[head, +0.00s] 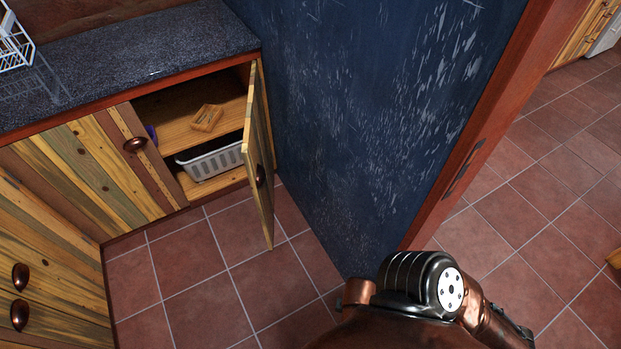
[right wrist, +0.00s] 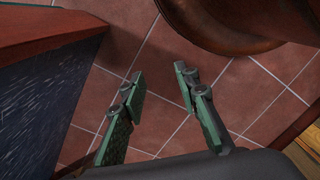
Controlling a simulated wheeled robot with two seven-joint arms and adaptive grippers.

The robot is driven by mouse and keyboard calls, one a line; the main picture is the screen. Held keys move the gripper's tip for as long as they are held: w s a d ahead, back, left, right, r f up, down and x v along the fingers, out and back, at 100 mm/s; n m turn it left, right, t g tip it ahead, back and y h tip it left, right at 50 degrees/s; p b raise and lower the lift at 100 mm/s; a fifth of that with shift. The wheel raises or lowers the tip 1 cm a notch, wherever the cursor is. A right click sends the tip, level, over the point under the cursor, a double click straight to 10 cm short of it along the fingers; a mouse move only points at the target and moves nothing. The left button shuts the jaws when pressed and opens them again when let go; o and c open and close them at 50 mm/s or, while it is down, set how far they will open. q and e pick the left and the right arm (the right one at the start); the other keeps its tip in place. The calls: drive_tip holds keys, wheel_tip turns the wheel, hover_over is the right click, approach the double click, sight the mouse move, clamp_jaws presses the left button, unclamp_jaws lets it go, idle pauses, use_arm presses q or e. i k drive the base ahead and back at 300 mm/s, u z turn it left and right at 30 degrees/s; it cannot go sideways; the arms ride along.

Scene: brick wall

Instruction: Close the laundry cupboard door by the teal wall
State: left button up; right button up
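The laundry cupboard door (head: 259,150) is striped wood with a round dark copper knob (head: 260,176). It stands wide open in the head view, swung out from its right-hand hinge side next to the dark blue-teal wall (head: 360,110). Inside the open cupboard are a shelf, a light grey basket (head: 212,160) and a small wooden item (head: 206,118). My right gripper (right wrist: 160,85) shows in the right wrist view, its green-padded fingers apart and empty above the floor tiles. In the head view its fingers are out of sight. My left gripper is not in view.
A dark speckled countertop (head: 130,58) runs above the cupboards, with a white wire rack (head: 14,42) on it. A red-brown door frame (head: 480,130) ends the wall at right. Tiled floor (head: 205,295) is clear before the cupboard. Wooden drawers (head: 50,265) stand at left.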

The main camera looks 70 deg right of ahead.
sight(257, 157)
drive_tip(key=k, duration=0.6)
drive_tip(key=z, duration=1.45)
drive_tip(key=i, duration=0.5)
drive_tip(key=k, duration=0.5)
drive_tip(key=u, duration=1.65)
drive_tip(key=i, duration=1.3)
drive_tip(key=z, duration=1.7)
